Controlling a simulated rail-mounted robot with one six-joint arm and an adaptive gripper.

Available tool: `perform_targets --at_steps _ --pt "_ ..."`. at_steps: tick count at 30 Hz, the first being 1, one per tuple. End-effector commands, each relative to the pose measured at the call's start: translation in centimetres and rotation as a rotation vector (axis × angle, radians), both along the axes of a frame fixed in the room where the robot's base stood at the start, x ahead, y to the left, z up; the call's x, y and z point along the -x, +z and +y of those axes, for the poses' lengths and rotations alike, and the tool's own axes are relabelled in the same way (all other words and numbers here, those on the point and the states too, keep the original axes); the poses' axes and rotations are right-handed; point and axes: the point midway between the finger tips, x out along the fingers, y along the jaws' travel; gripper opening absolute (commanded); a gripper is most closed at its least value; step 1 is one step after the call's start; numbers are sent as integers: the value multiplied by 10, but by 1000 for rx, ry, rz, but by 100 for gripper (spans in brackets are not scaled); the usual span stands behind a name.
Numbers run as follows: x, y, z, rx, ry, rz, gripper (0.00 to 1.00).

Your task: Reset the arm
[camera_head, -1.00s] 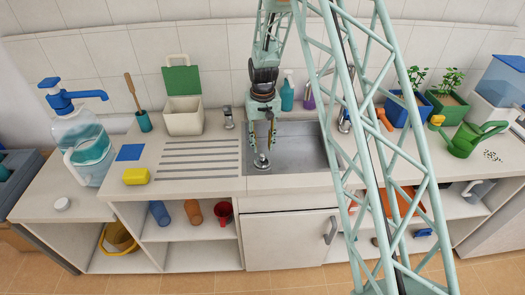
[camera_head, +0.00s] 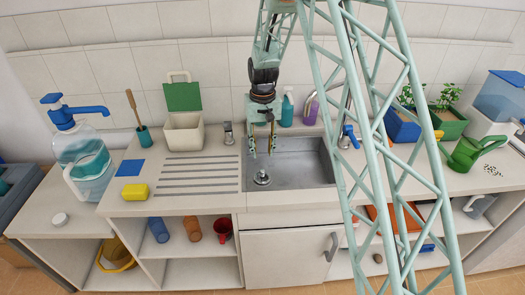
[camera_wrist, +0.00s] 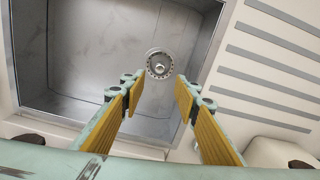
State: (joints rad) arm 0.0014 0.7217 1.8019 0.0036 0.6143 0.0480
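My gripper (camera_head: 262,151) hangs pointing down over the left part of the sink (camera_head: 300,165) in the head view. In the wrist view my gripper (camera_wrist: 158,105) has its two yellow-padded fingers apart, with nothing between them. A round metal drain strainer (camera_wrist: 159,64) lies in the sink basin beyond the fingertips. The strainer also shows in the head view (camera_head: 262,178), below the gripper and apart from it.
A ribbed drainboard (camera_head: 200,176) is left of the sink, with a yellow sponge (camera_head: 133,192) and a lidded bin (camera_head: 184,132) nearby. A purple bottle (camera_head: 310,112) and faucet stand behind the sink. A green watering can (camera_head: 468,152) is at right.

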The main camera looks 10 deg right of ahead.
Motion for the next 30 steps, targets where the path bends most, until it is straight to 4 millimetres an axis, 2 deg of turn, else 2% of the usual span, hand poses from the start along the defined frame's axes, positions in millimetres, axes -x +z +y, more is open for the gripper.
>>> perform_targets --at_steps 20,26,30 --pt "1 2 0 0 0 -1 29" --pt "6 18 0 0 1 -9 29" --pt "14 39 0 0 2 -19 29"
